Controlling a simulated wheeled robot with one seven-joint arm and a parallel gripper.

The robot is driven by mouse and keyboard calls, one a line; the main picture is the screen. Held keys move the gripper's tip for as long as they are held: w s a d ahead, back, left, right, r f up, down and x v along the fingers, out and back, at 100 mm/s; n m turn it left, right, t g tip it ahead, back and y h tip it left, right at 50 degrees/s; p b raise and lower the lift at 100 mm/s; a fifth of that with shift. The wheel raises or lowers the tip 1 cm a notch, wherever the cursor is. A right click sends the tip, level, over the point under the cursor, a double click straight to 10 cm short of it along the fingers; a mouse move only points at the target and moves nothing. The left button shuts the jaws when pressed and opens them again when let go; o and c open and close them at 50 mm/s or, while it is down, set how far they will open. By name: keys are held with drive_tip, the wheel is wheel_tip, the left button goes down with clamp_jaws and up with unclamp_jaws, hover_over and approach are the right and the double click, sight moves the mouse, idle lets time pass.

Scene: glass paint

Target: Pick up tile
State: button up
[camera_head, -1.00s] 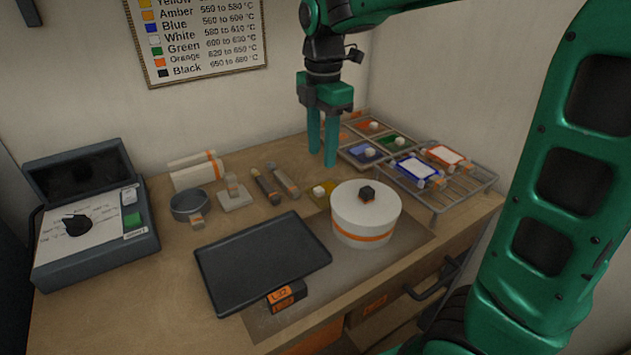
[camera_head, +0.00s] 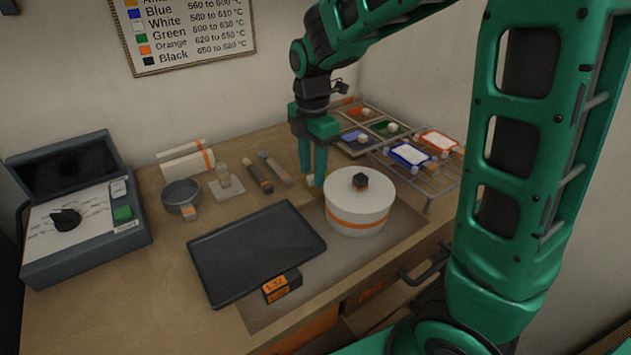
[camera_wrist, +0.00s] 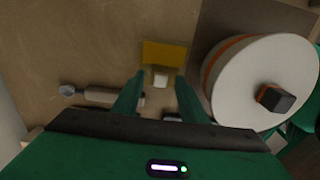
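An amber-yellow tile (camera_wrist: 165,53) with a small white knob (camera_wrist: 160,79) lies flat on the table beside the round white kiln. My gripper (camera_wrist: 161,77) is open, with its two green fingers on either side of the knob and a gap on each side. In the head view my gripper (camera_head: 313,176) points straight down at the tile, left of the kiln. The fingers hide most of the tile there, and the height of the fingertips above the table is hard to tell.
The white kiln (camera_head: 355,218) with a dark knob stands close to the right of my fingers. A black tray (camera_head: 255,252) lies in front. Tools (camera_head: 258,174) lie to the left. Several tiles with knobs sit in a divided tray (camera_head: 352,150) and on a wire rack (camera_head: 440,178) behind.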

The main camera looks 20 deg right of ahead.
sight(313, 176)
drive_tip(key=shift+f, duration=0.4)
drive_tip(key=shift+c, duration=0.3)
clamp_jaws()
wheel_tip(313, 176, up, 13)
idle(0.6)
